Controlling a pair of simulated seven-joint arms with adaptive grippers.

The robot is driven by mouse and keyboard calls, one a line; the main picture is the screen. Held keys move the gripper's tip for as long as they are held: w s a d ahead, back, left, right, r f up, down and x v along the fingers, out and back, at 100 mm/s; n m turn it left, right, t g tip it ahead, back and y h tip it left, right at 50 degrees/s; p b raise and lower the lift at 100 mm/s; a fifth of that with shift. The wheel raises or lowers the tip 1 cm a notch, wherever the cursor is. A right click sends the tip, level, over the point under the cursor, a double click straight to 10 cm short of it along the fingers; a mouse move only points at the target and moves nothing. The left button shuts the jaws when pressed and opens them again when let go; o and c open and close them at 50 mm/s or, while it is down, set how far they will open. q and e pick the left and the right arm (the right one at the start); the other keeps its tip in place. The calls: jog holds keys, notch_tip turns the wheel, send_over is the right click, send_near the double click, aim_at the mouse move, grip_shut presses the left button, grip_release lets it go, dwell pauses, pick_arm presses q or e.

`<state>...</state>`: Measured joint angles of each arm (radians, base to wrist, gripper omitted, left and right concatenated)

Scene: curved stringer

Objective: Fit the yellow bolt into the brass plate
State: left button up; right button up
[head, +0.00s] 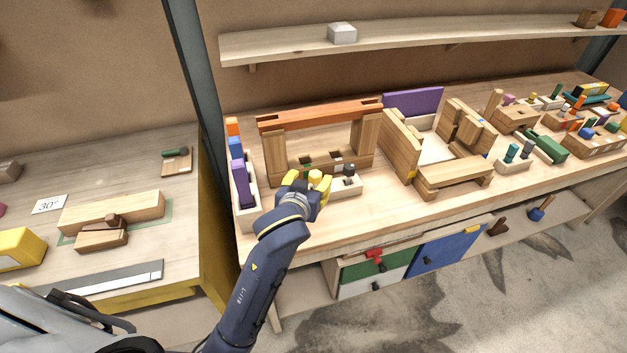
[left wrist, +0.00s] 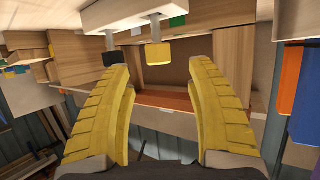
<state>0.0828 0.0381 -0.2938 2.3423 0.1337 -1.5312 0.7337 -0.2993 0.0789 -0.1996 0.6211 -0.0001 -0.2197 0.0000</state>
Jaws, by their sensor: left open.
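The yellow bolt (left wrist: 159,53) has a square yellow head on a grey shank and stands in a pale rack (left wrist: 120,12). In the head view the yellow bolt (head: 317,175) shows beside the yellow fingers. A black-headed bolt (left wrist: 116,58) stands next to it; it also shows in the head view (head: 349,170). My left gripper (head: 308,181) is open at the rack, fingers apart. In the left wrist view the left gripper (left wrist: 158,70) has the yellow head ahead between its fingertips, with visible gaps both sides. I cannot make out the brass plate. My right gripper is out of view.
A wooden arch with a red-brown top beam (head: 320,114) stands behind the rack. A pale box with upright purple, blue and orange boards (head: 240,180) stands left of the gripper. Wooden blocks and a bench (head: 455,175) stand to the right. A shelf (head: 430,35) runs above.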

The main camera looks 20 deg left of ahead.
aim_at(314, 176)
pick_arm(q)
jog(key=shift+x, duration=2.8)
jog(key=shift+d, duration=0.1)
jog(key=shift+c, duration=0.5)
grip_shut()
